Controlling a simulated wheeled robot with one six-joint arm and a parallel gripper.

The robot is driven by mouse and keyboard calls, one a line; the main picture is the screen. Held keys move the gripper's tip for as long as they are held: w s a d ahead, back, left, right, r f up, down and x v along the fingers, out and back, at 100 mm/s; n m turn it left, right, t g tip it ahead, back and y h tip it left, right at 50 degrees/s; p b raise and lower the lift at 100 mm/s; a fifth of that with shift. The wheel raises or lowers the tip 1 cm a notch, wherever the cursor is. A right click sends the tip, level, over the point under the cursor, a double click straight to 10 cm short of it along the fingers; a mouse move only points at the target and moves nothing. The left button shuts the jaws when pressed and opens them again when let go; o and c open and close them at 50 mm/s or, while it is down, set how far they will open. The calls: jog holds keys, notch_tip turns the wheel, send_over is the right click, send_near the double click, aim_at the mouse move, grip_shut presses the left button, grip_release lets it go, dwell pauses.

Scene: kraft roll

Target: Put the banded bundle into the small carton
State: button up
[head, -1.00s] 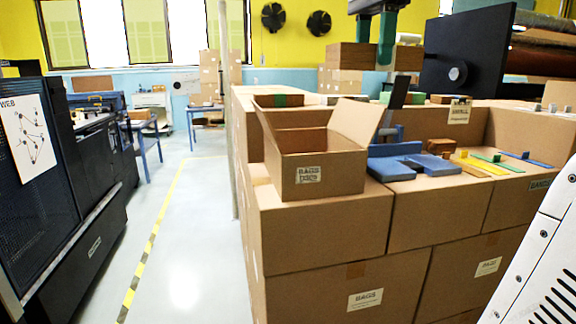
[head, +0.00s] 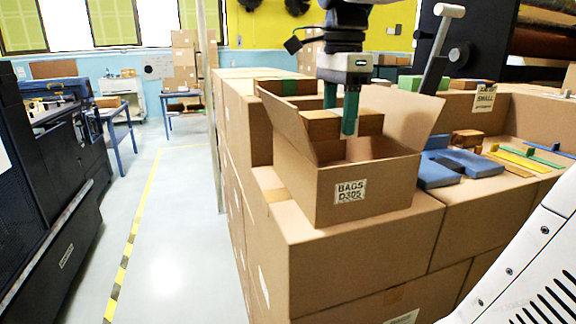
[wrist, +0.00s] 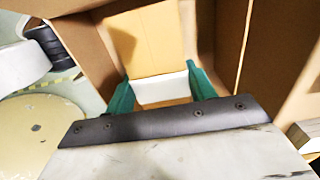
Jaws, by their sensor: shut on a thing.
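The banded bundle (head: 371,124) is a kraft-brown block. My gripper (head: 341,112) is shut on it, with green fingers pointing down. In the wrist view, the bundle (wrist: 152,40) and its white band (wrist: 161,90) show between my fingers (wrist: 162,90). The small carton (head: 392,186) is open, with a raised flap at right, and is labelled "BAGS D305". The bundle is at the carton's opening, between its walls in the picture. I cannot tell how deep it is or whether it touches the carton; the carton's floor is hidden in the head view.
The carton stands on stacked larger boxes (head: 335,255). Blue pads (head: 462,165) and yellow and green strips lie to its right. A "SMALL" label (head: 484,100) hangs behind. A grey-handled tool (head: 440,45) stands beyond the flap. The floor aisle at left is clear.

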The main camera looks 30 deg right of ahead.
notch_tip(320, 180, down, 10)
jog(key=shift+f, duration=0.1)
dwell(0.4)
jog(key=o, duration=1.1)
jog(key=shift+f, duration=0.1)
jog(key=shift+c, duration=0.2)
notch_tip(320, 180, up, 12)
jog(key=shift+r, duration=0.2)
jog(key=shift+s, duration=0.15)
